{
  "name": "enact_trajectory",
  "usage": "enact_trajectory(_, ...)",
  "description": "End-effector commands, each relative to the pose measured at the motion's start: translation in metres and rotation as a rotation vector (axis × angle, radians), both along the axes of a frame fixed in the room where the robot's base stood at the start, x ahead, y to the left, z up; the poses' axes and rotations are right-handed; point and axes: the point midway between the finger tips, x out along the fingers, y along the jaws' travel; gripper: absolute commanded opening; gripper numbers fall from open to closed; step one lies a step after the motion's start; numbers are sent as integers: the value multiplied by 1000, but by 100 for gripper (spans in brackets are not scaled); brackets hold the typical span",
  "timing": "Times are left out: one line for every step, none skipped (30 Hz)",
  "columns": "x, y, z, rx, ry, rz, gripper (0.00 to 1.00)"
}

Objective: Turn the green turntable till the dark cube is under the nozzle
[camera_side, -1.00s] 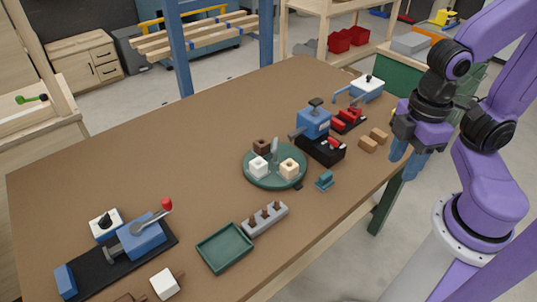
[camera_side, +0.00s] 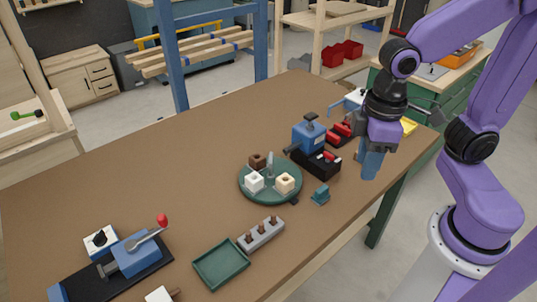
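The green turntable (camera_side: 268,197) lies on the table near the middle of the view. On it stand a dark brown cube (camera_side: 257,160) at the back, a white cube (camera_side: 254,183) at the front left and a cream cube (camera_side: 285,183) at the front right. A slim grey upright piece (camera_side: 270,165) rises among them. Behind, to the right, is a blue device (camera_side: 309,135) with an arm reaching left; I cannot tell for sure which part is the nozzle. My gripper (camera_side: 370,170) points down to the right of the turntable, apart from it; its blue fingers overlap in this view.
A small teal block (camera_side: 320,195) stands by the turntable's right front. A black tray with red parts (camera_side: 325,162) lies between turntable and gripper. A grey peg rack (camera_side: 260,235) and a green tray (camera_side: 221,263) are in front. The table's left middle is clear.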

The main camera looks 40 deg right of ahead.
Motion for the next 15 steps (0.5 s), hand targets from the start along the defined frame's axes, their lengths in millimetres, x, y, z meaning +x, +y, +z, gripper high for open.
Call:
enact_trajectory(14,6,2,-2,3,-69,38)
enact_trajectory(22,9,3,-2,3,-109,38)
enact_trajectory(33,13,5,-2,4,-164,38)
enact_trajectory(41,15,5,-2,5,-207,38)
enact_trajectory(49,18,7,-2,5,-248,38)
enact_trajectory(59,21,7,-4,7,-303,38)
enact_trajectory(67,23,9,-4,7,-344,38)
enact_trajectory(75,25,9,-4,9,-386,38)
enact_trajectory(86,27,10,-4,10,-441,38)
enact_trajectory(94,29,11,-4,10,-483,38)
enact_trajectory(102,30,11,-3,11,-524,38)
enact_trajectory(113,31,12,-5,13,-579,38)
enact_trajectory(121,32,13,-4,12,-621,38)
enact_trajectory(129,33,13,-6,14,-664,38)
enact_trajectory(139,33,13,-5,15,-718,38)
